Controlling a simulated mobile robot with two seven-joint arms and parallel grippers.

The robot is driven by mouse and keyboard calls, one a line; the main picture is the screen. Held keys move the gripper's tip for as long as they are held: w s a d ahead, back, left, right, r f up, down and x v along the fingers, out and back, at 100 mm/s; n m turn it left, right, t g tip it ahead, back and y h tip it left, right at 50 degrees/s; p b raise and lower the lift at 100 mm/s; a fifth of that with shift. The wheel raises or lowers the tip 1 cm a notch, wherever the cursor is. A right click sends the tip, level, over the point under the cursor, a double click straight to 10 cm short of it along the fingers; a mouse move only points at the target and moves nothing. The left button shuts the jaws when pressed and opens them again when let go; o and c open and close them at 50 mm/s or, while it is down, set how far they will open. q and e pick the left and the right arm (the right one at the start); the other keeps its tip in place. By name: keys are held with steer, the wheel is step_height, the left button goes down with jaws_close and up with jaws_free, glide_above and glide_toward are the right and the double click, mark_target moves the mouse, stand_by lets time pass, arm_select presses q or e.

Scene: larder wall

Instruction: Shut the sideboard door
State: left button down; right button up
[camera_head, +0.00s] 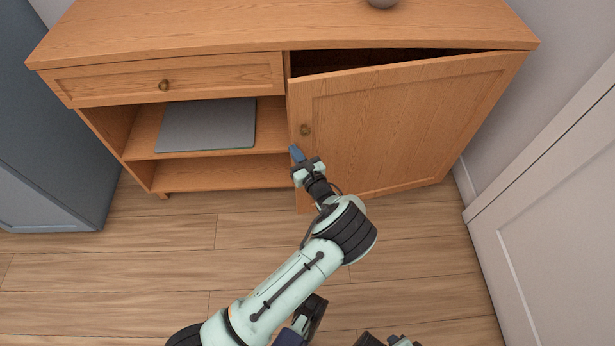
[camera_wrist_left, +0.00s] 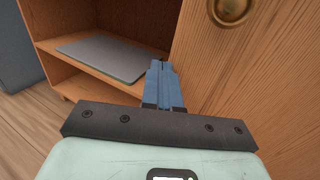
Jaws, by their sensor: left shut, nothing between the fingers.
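The sideboard (camera_head: 150,38) is wooden and stands against the wall. Its door (camera_head: 400,115) on the right is ajar, hinged at its right edge, with a dark gap along the top. The door's round brass knob (camera_head: 306,130) is near its left edge, and the knob (camera_wrist_left: 232,8) also shows at the top of the left wrist view. My left gripper (camera_head: 296,153) is shut and empty, just below the knob near the door's left edge. In the left wrist view its blue fingers (camera_wrist_left: 161,82) are together beside the door face (camera_wrist_left: 250,80); I cannot tell whether they touch it.
A grey flat panel (camera_head: 207,125) lies on the open shelf left of the door. A drawer (camera_head: 200,82) above it is closed. A white panelled door or wall unit (camera_head: 555,190) stands at right, a blue-grey cabinet (camera_head: 50,140) at left. The wooden floor is clear.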

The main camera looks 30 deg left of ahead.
arm_select(q)
steer(key=w+a+m+t, duration=0.1)
steer(key=w+a, duration=0.3)
steer(key=shift+w+a+h+b, duration=0.15)
steer(key=shift+a+h+b, duration=0.15)
steer(key=shift+h+b, duration=0.1)
arm_select(e)
steer(key=shift+w+d+f+t, duration=0.15)
steer(key=shift+w+d+f, duration=0.1)
steer(key=shift+w, duration=0.2)
steer(key=shift+w+d+f+t, duration=0.15)
steer(key=shift+w+d+f, duration=0.1)
steer(key=shift+w, duration=0.15)
